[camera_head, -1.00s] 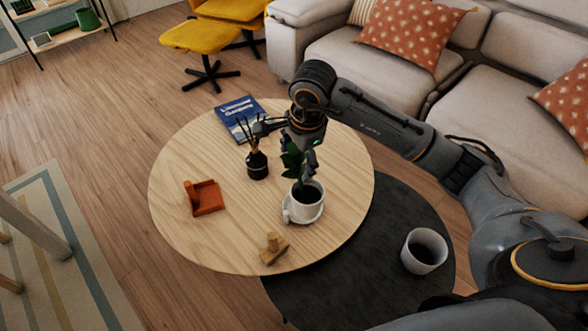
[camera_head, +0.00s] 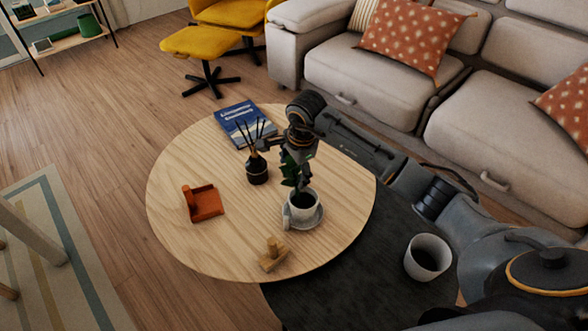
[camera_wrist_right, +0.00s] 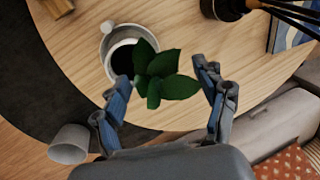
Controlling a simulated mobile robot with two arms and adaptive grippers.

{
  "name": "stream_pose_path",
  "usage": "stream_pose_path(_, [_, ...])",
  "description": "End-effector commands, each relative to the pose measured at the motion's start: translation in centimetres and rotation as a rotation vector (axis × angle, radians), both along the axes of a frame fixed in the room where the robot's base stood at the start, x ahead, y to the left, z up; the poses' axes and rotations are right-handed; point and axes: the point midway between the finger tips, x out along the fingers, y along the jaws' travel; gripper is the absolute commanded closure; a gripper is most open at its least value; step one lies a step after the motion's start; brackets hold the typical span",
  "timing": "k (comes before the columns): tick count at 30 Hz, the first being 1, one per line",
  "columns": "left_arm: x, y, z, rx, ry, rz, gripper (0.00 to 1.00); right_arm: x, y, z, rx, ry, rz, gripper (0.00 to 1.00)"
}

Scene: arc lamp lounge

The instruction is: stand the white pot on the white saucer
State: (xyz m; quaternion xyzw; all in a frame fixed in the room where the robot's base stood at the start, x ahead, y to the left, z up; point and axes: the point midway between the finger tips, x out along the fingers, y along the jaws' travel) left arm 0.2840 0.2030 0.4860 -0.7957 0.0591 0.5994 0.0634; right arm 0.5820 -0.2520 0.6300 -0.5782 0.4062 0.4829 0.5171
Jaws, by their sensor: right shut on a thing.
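The white pot (camera_head: 294,212) with dark soil and a green leafy plant is on the round wooden table. It appears upright on the white saucer (camera_head: 319,222), whose rim shows around its base; the exact contact is hidden. In the right wrist view, the pot (camera_wrist_right: 105,50) is at upper left and the leaves (camera_wrist_right: 165,78) lie between the fingers. My right gripper (camera_head: 295,180) is just above the pot, around the foliage, and appears shut on the plant; the leaves hide the contact. My left gripper is not in view.
A reed diffuser (camera_head: 257,168), blue book (camera_head: 240,120), orange holder (camera_head: 205,203) and small wooden object (camera_head: 273,256) share the wooden table (camera_head: 180,165). A white cup (camera_head: 428,257) stands on the dark lower table (camera_head: 345,290). The sofa (camera_head: 480,130) is behind.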

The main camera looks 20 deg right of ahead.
Motion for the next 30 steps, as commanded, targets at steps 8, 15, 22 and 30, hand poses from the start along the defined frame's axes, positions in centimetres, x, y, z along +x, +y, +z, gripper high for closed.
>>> stream_pose_path(8, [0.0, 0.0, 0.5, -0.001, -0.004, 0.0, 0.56, 0.0, 0.0, -0.1, 0.0, -0.001, 0.001, 0.91])
stream_pose_path(15, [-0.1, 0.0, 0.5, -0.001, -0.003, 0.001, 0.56, 0.0, 0.0, -0.2, 0.0, 0.001, 0.001, 0.05])
stream_pose_path(22, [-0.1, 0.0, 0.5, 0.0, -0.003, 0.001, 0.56, 0.0, 0.0, -0.2, 0.0, 0.001, 0.001, 0.05])
stream_pose_path(30, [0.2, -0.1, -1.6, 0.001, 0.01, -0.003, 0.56, -0.5, -0.1, 3.1, -0.002, -0.004, 0.002, 0.05])
